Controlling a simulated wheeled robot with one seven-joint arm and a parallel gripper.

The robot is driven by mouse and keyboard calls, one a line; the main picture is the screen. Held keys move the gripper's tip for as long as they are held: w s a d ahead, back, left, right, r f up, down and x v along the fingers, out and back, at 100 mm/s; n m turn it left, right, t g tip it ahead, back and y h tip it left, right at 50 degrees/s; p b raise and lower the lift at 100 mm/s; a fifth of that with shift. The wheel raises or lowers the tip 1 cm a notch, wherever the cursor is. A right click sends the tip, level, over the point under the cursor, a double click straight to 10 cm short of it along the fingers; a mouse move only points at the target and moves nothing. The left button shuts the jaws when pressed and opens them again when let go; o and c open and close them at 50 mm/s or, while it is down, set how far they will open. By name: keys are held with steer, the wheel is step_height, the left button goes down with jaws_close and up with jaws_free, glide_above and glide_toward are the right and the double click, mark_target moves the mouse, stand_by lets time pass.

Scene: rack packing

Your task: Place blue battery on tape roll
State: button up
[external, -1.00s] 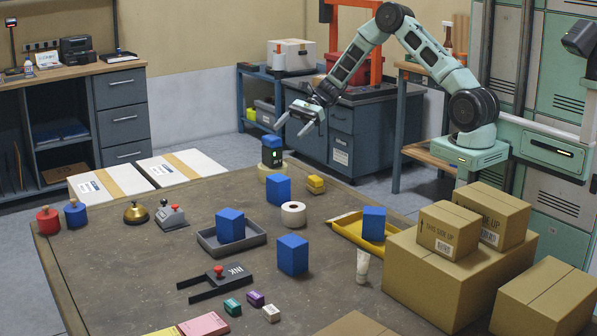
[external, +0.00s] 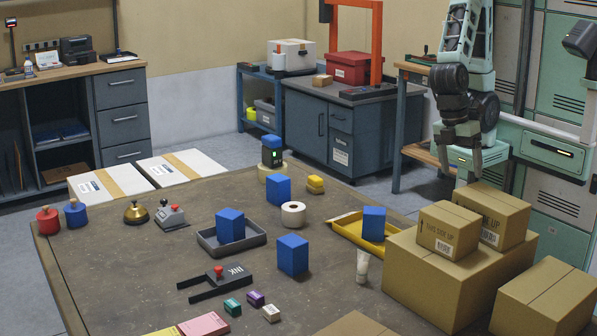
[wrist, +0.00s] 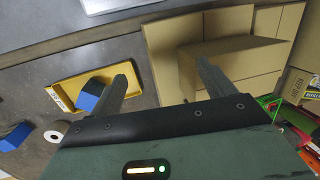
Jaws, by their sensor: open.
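A dark item with a blue top and a green light (external: 271,152), which looks like the blue battery, stands upright at the back of the table. It appears to rest on a pale yellow roll (external: 272,175), probably tape. A white roll with a dark hole (external: 293,214) lies nearer the middle of the table; it also shows in the wrist view (wrist: 54,136). My gripper (external: 462,172) points down beside the cardboard boxes at the right, open and empty, far from the battery. In the wrist view its two fingers (wrist: 165,82) are spread apart.
Several blue blocks stand about: one in a grey tray (external: 208,247), one in a yellow tray (external: 346,231), others on bare table. Stacked cardboard boxes (external: 420,280) rise at the right, below my gripper. A white tube (external: 362,267) stands beside them.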

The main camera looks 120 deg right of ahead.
steer(key=s+a+n+t+h, duration=0.1)
steer(key=s+a+n, duration=0.1)
steer(key=s+n, duration=0.5)
steer(key=shift+s+a+h, duration=0.25)
steer(key=shift+s+h, duration=0.15)
steer(key=shift+s, duration=0.4)
